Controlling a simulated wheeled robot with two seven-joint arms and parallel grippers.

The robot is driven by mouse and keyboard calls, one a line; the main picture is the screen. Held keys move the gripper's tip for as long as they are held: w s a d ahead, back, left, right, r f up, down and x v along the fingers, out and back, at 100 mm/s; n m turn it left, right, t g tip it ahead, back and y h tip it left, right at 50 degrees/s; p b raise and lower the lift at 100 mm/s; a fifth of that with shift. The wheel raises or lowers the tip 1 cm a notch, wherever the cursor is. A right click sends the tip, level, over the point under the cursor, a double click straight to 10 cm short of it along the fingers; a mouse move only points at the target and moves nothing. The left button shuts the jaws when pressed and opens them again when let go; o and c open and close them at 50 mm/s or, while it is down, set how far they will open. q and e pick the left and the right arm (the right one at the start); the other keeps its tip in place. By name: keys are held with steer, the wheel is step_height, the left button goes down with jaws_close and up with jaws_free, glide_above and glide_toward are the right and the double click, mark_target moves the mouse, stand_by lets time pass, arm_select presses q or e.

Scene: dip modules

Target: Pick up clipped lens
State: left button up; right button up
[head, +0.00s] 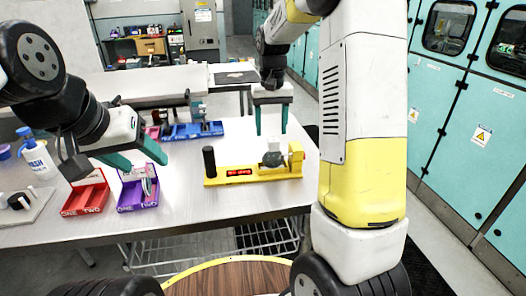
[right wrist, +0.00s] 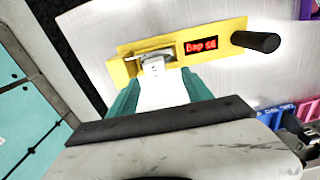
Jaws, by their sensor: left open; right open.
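A yellow device (head: 250,176) with a red display stands on the table. At its right end a small grey-green rounded piece, apparently the clipped lens (head: 272,158), sits beside the yellow upright. In the right wrist view a metal clip (right wrist: 150,56) on the device has a pale piece (right wrist: 163,88) below it, between my teal fingers; I cannot tell whether this is the lens. My right gripper (head: 271,130) is open above the device's right end, fingers pointing down. My left gripper (head: 135,156) is open and empty above the purple bin.
A red bin (head: 84,196) and a purple bin (head: 137,194) stand at the table's front left. Blue bins (head: 192,131) stand behind. A white bottle (head: 36,155) is at far left. The device's black post (head: 209,160) rises at its left end.

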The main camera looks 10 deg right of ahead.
mark_target(274, 139)
steer(key=f, duration=0.5)
steer(key=shift+s+d, duration=0.35)
jaws_close()
